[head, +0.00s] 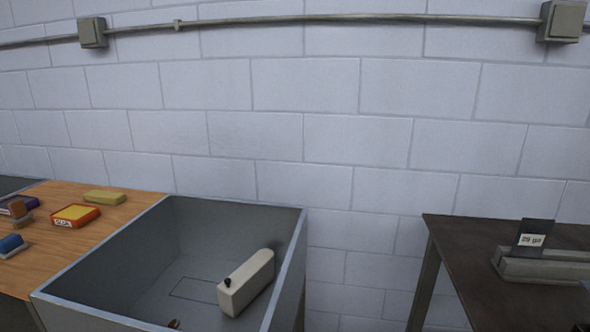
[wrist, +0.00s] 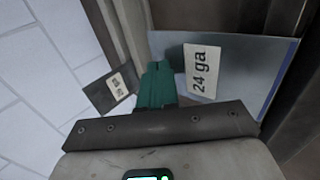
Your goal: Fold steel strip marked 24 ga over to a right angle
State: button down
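The steel strip marked 24 ga (wrist: 233,75) is a blue-grey sheet with a white label, at the right of the wrist view. The green fingers of my gripper (wrist: 158,82) overlap its left end in that view, close together. Whether they pinch the strip or only lie over it cannot be told. The strip looks flat, with no fold visible. My gripper and this strip are not clearly seen in the head view.
A dark strip (head: 533,236), its label seeming to read 29 ga, stands in a grey holder (head: 545,266) on the dark bench (head: 455,238). A grey bin (head: 190,225) holds a beige canister (head: 247,284). A wooden table (head: 125,205) with several small items stands left.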

jog(key=shift+w+f, duration=0.15)
jog(key=shift+f, duration=0.9)
jog(key=shift+f+b, duration=0.5)
jog(key=shift+f, duration=0.3)
jog(key=shift+a+f, duration=0.1)
jog(key=shift+f, duration=0.15)
jog(key=shift+w+r, duration=0.1)
jog(key=shift+r, duration=0.05)
jog(key=shift+r+p, duration=3)
jog(key=shift+r, duration=1.25)
